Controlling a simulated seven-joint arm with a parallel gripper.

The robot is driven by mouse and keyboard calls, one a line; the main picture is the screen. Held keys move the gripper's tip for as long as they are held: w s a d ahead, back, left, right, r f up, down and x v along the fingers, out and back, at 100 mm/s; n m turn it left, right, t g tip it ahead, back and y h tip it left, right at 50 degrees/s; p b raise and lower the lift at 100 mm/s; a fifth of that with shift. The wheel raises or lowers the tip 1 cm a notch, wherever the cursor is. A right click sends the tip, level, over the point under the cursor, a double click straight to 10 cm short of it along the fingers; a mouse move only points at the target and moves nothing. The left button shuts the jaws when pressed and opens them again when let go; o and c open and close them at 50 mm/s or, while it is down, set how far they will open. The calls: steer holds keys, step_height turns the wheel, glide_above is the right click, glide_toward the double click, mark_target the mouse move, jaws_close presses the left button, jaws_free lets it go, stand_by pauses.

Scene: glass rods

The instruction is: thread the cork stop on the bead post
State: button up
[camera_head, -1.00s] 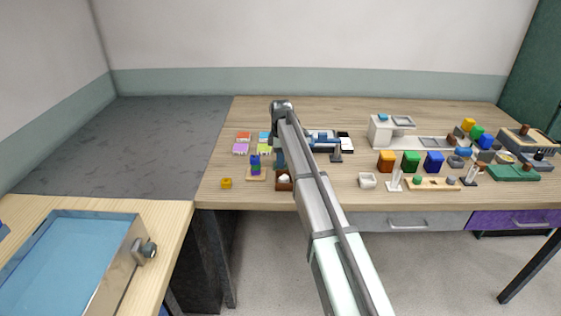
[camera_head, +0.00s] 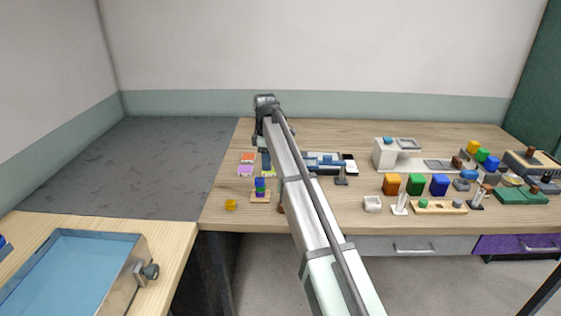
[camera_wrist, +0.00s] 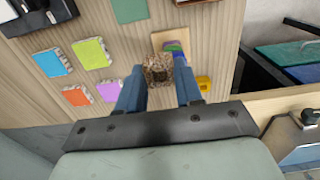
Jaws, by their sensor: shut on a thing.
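My gripper (camera_wrist: 160,88) is shut on the cork stop (camera_wrist: 158,70), a speckled brown block between its two blue fingers in the wrist view. The bead post's stack of beads (camera_head: 260,187) stands on a small wooden base (camera_head: 260,199) in the head view. In the wrist view, purple and green beads (camera_wrist: 174,48) show just beyond the cork, partly covered by it and the right finger. The post's tip is hidden there. The gripper (camera_head: 266,162) appears just above and behind the stack in the head view. I cannot tell whether cork and post touch.
A yellow block (camera_head: 230,204) lies left of the post base, near the table's front edge. Coloured tiles (camera_head: 246,159) lie behind the post. My arm hides part of the table to the right. Several blocks and fixtures stand farther right.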

mark_target(259, 177)
steer(key=s+a, duration=0.2)
steer(key=shift+a+r, duration=0.15)
steer(key=shift+a, duration=0.15)
steer(key=shift+f, duration=1.65)
steer(key=o, duration=1.1)
